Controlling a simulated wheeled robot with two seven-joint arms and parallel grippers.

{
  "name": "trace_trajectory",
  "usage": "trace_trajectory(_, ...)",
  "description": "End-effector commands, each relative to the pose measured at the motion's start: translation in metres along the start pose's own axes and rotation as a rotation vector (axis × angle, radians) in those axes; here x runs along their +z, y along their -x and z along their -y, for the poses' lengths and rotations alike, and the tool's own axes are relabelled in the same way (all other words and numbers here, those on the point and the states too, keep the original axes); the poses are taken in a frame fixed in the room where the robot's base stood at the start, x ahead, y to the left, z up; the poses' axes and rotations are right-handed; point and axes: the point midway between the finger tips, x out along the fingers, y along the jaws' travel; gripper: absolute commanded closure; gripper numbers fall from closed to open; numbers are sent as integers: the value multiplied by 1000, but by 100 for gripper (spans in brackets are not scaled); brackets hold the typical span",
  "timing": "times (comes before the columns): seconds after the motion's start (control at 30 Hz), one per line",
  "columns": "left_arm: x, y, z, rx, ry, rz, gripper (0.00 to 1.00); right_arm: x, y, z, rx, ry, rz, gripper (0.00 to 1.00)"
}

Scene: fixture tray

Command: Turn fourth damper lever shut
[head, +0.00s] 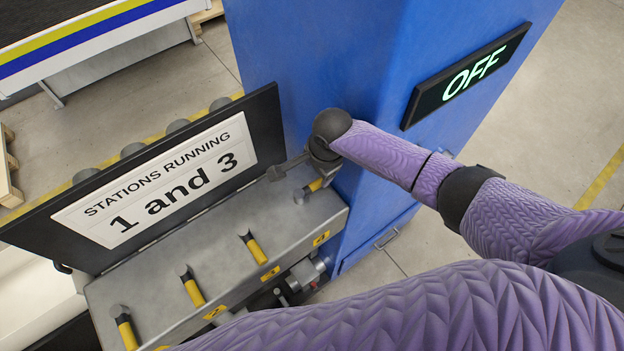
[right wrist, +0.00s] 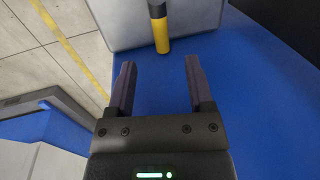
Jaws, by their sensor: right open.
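A grey metal box (head: 232,215) carries a row of yellow-handled levers. The fourth lever (head: 316,185) is at the far right end, above the label 4 (head: 321,238). Its handle points to the upper right, unlike the other three, which point to the lower right. My right gripper (head: 318,160) is just above this lever and partly covers it. In the right wrist view my gripper (right wrist: 159,64) is open and empty. The yellow handle (right wrist: 161,36) lies just beyond the fingertips, in line with the gap between them. My left gripper is not in view.
The first (head: 127,332), second (head: 193,289) and third (head: 254,248) levers stand to the left. A sign (head: 155,180) behind them reads "STATIONS RUNNING 1 and 3". A blue cabinet (head: 310,60) rises behind my right gripper, with a display (head: 467,76) reading OFF.

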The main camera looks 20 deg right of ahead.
Motion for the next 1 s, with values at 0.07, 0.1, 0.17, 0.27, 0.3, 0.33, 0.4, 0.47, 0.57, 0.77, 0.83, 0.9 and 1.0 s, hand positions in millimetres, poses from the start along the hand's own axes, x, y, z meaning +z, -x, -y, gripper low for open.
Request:
trace_trajectory(0.07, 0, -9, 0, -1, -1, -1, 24, 0, -18, -1, 1, 1, -1, 33)
trace_trajectory(0.1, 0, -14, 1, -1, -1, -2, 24, 0, -28, -1, 2, 1, 0, 33)
trace_trajectory(0.17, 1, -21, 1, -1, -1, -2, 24, 0, -42, -2, 2, 0, 0, 33)
trace_trajectory(0.27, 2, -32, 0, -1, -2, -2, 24, 0, -63, -2, 1, 1, -1, 33)
trace_trajectory(0.3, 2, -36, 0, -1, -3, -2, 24, 0, -70, -2, 1, 2, -1, 33)
trace_trajectory(0.33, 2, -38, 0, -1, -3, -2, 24, 0, -74, -1, 0, 2, 0, 33)
trace_trajectory(0.4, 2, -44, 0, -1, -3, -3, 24, 0, -83, -1, 1, 3, -1, 33)
trace_trajectory(0.47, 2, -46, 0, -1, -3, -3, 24, 1, -87, -1, -1, 4, 0, 33)
trace_trajectory(0.57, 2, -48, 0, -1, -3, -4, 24, 0, -90, -1, -1, 3, 0, 33)
trace_trajectory(0.77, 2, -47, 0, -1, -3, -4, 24, 0, -90, 0, -1, 3, 0, 33)
trace_trajectory(0.83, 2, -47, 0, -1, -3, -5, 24, 0, -90, 0, -1, 4, 0, 37)
trace_trajectory(0.9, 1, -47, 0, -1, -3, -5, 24, 0, -90, 0, -1, 4, 0, 52)
trace_trajectory(1.0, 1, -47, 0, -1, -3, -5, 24, 0, -90, 0, -1, 4, 0, 73)
